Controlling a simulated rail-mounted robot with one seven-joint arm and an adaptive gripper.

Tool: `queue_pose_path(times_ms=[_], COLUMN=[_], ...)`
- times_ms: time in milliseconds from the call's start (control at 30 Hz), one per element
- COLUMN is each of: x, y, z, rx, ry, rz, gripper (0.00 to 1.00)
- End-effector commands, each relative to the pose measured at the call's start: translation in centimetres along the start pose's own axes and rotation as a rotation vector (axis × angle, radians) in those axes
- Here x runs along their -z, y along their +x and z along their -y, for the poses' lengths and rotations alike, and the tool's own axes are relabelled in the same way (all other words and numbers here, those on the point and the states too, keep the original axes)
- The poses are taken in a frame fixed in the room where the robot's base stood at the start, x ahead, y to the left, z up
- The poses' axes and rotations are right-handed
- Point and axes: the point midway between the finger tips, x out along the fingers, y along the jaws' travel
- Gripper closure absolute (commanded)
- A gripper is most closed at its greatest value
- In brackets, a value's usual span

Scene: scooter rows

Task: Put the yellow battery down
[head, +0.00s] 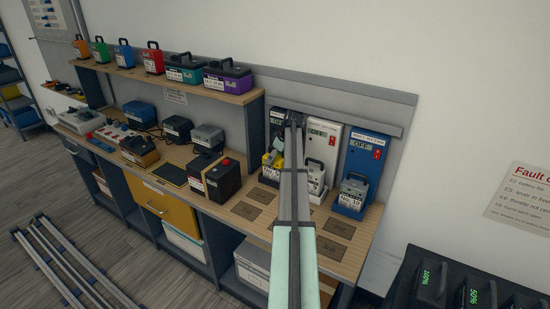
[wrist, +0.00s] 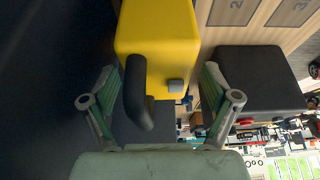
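The yellow battery (wrist: 158,35) fills the top middle of the wrist view, with its black handle (wrist: 137,95) toward the camera. In the head view the yellow battery (head: 267,159) is at the leftmost charger, partly hidden by my arm. In the head view my gripper is mostly hidden behind my arm. Whether the battery's underside touches the charger seat or the bench cannot be seen.
A black box with a red button (head: 221,180) stands to the left. Marked plates (head: 340,228) on the bench front are bare. A shelf (head: 232,95) with several batteries is above left.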

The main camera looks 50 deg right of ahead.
Motion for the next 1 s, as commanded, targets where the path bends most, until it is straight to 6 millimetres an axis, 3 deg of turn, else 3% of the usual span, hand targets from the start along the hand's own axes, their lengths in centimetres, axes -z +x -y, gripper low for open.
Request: queue_pose_path(times_ms=[267, 500, 800, 1000], x=[0.0, 0.0, -6.3, -9.4], y=[-1.0, -4.9, -7.5, -8.9], z=[0.0, -0.1, 0.2, 0.1], rx=[-0.002, -0.003, -0.001, -0.001], ry=[0.000, -0.001, 0.002, 0.001], rz=[-0.001, -0.002, -0.001, 0.000], gripper=[0.13, 0.13, 0.13, 0.13])
